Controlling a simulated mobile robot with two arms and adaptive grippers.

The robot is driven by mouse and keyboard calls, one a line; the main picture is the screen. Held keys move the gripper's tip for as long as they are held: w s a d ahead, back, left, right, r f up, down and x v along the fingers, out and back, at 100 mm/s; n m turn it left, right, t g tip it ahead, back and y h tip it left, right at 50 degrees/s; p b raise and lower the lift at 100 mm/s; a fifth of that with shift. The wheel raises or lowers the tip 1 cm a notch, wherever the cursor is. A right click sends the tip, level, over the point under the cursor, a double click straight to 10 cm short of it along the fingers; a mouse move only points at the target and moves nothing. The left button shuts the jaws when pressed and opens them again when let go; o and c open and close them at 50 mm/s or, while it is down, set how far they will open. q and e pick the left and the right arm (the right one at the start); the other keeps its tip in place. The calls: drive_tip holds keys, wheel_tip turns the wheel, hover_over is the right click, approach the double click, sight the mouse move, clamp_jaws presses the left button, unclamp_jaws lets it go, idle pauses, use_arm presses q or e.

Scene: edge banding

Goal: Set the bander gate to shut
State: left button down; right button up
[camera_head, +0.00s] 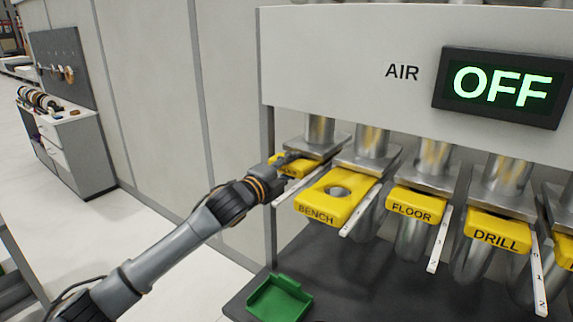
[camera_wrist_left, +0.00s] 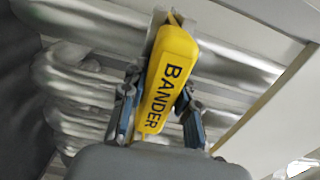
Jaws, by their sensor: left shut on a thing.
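The yellow bander gate (camera_head: 305,168) is the leftmost in a row of gates under metal pipes. In the left wrist view the bander gate (camera_wrist_left: 178,50) shows its BANDER label between my fingers. My left gripper (camera_head: 281,165) is shut on the gate's front end, one finger on each side (camera_wrist_left: 158,88). The gripper covers part of the gate and most of its label in the head view. The gate sticks out a little from its pipe plate; how far is hard to tell. My right gripper is not in view.
The bench gate (camera_head: 316,213), close on the right, is drawn out with its hole showing. The floor gate (camera_head: 411,204) and drill gate (camera_head: 497,234) sit further in. Pale scale strips (camera_head: 439,240) hang beside the gates. An AIR display (camera_head: 503,86) reads OFF. A green tray (camera_head: 279,299) lies below.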

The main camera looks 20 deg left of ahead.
use_arm(q)
drive_tip(key=c, duration=1.4)
unclamp_jaws()
drive_tip(key=o, duration=0.4)
drive_tip(key=v, duration=1.2)
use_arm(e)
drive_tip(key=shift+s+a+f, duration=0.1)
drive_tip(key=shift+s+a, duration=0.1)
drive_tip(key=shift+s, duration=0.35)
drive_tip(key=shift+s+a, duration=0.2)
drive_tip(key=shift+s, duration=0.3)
